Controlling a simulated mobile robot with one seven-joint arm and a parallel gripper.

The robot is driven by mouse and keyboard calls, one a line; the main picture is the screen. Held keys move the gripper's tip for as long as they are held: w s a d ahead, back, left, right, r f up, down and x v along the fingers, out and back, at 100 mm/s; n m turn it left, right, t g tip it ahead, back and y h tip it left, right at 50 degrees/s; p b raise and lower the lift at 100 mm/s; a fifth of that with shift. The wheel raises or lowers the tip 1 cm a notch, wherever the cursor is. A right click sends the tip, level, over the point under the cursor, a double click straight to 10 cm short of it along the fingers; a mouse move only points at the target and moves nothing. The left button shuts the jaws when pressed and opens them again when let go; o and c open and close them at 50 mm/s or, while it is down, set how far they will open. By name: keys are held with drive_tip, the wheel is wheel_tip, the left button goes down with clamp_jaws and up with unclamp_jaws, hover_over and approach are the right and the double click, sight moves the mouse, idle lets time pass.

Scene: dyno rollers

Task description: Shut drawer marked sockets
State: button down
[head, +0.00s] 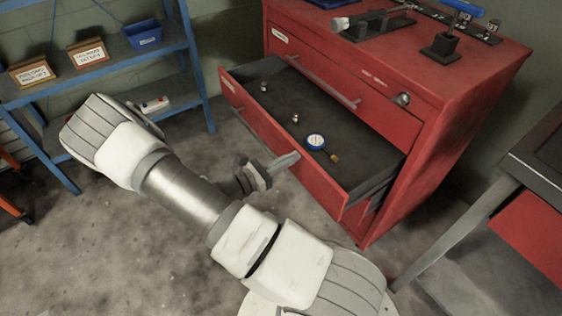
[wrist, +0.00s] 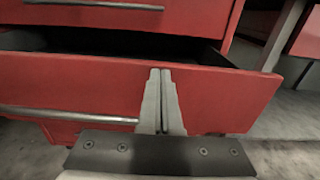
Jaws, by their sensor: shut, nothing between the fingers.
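The red tool cabinet (head: 440,130) has one drawer (head: 365,172) pulled out, with a dark inside. It holds a blue-rimmed gauge (head: 316,142) and a few small parts. The drawer's red front (wrist: 80,85) fills the middle of the wrist view, with its bar handle (wrist: 70,116) at left. I cannot read a "sockets" label on it. My gripper (head: 292,158) is shut and empty, its fingertips at the drawer front, right of the handle. In the wrist view the closed fingers (wrist: 160,75) overlap the front; I cannot tell whether they touch it.
A closed drawer with a bar handle (head: 325,82) sits above the open one. Tools and a black stand (head: 446,45) are on the cabinet top. A blue shelf rack (head: 195,70) with boxes stands at left, a metal-legged bench (head: 450,235) at right. Floor at lower left is clear.

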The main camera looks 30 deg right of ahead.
drive_tip(key=d+p, duration=0.1)
drive_tip(key=d, duration=1.4)
drive_tip(key=d+p, duration=0.1)
drive_tip(key=d, duration=0.7)
drive_tip(key=shift+w+p, duration=0.3)
drive_tip(key=shift+w, duration=0.1)
drive_tip(key=shift+d+r, duration=0.1)
drive_tip(key=shift+d, duration=0.1)
drive_tip(key=shift+d+r, duration=0.1)
drive_tip(key=shift+a, duration=0.4)
drive_tip(key=a, duration=0.4)
drive_tip(key=a+p, duration=0.1)
drive_tip(key=a, duration=0.4)
drive_tip(key=a+p, duration=0.1)
drive_tip(key=a, duration=0.4)
drive_tip(key=shift+s+f, duration=0.2)
drive_tip(key=shift+s, duration=0.05)
